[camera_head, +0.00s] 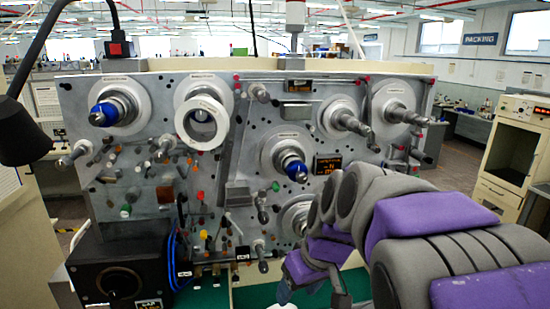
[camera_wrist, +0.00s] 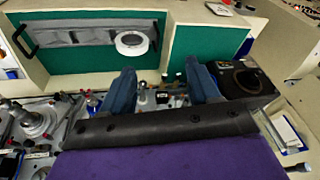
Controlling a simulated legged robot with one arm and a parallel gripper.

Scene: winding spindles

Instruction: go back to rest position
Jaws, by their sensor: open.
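My gripper (camera_wrist: 162,80) is open in the wrist view, with two blue fingers spread apart and nothing visible between them. In the head view my arm reaches in from the right, and its end is largely hidden behind its own links. The grey winding panel (camera_head: 230,172) stands in front of me with several spindles. A white ring (camera_head: 201,123) sits at an upper spindle left of centre. Blue-tipped spindles show at upper left (camera_head: 104,114) and at the centre (camera_head: 295,170). Part of the panel shows at the lower left of the wrist view (camera_wrist: 60,118).
A black box (camera_head: 118,281) stands at the panel's lower left; it also shows in the wrist view (camera_wrist: 247,82). A black lamp (camera_head: 22,132) hangs at far left. Another white ring (camera_wrist: 132,52) lies by a grey pouch (camera_wrist: 85,35) on green. A beige cabinet (camera_head: 510,160) stands right.

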